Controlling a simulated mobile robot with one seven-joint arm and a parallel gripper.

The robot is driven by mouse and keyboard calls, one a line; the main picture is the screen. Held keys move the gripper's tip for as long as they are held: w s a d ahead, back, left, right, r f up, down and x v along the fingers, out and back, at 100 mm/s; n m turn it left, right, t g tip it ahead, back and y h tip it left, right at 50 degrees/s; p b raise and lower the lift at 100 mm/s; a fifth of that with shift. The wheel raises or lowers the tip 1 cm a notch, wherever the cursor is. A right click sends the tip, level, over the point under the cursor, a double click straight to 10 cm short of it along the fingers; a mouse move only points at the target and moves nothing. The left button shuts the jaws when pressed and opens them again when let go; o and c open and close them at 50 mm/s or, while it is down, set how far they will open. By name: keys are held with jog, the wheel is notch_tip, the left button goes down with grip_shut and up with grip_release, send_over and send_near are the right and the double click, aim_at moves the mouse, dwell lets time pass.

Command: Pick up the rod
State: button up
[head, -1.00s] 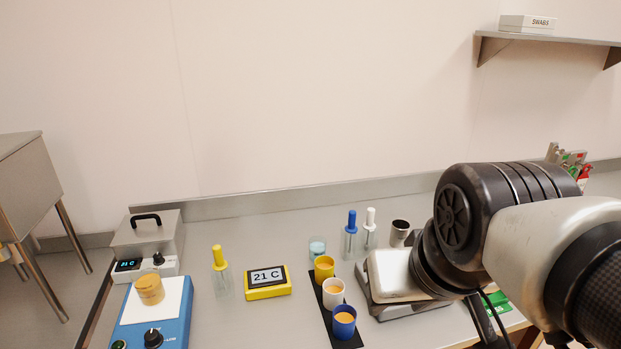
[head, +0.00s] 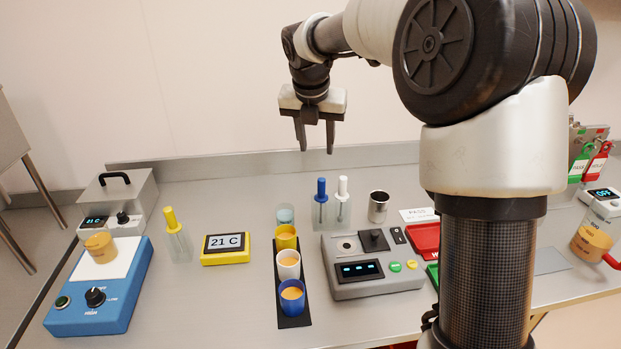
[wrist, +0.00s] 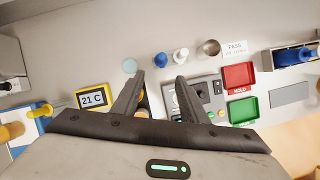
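Three capped sticks stand upright in clear holders on the bench: one yellow (head: 170,218), one blue (head: 321,190) and one white (head: 342,188). I cannot tell which is the rod. The wrist view shows the yellow one (wrist: 42,109) at left, and the blue one (wrist: 160,60) and white one (wrist: 181,55) beyond my fingertips. My gripper (head: 316,150) is open and empty, pointing down high above the bench. In the head view it hangs above the blue and white sticks, touching nothing. In the wrist view its fingers (wrist: 159,78) are apart.
A black strip (head: 293,322) holds yellow, white and blue cups. A grey instrument (head: 367,289), metal cup (head: 378,207) and red tray (head: 425,240) stand right of it. A yellow display (head: 225,256) and blue stirrer (head: 100,315) stand left.

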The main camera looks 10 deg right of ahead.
aim_at(322, 179)
jog(key=x, duration=1.2)
jog(key=shift+d+x, duration=0.15)
jog(key=shift+x, duration=1.25)
jog(key=shift+d+x, duration=0.1)
jog(key=shift+x, duration=1.3)
jog(key=c, duration=1)
jog(key=shift+r, duration=0.1)
jog(key=shift+r, duration=0.1)
